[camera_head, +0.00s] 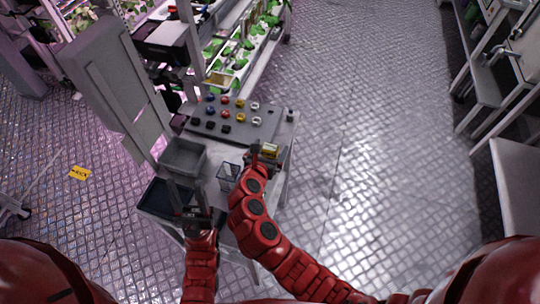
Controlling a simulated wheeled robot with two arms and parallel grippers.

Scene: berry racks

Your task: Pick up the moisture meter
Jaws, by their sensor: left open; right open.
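A small yellow-topped object (270,149) stands at the right side of the grey work table (288,128). It may be the moisture meter, but it is too small to be sure. My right gripper (262,155) is open, right at this object. I cannot tell whether its fingers touch the object or stand around it. My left gripper (187,197) is open over the dark tray (153,198) at the table's near left. Part of that tray is hidden by the gripper.
A panel with several coloured knobs (237,117) lies behind. Plant racks (236,55) rise at the back. A yellow floor sign (80,173) lies left. The floor to the right is clear.

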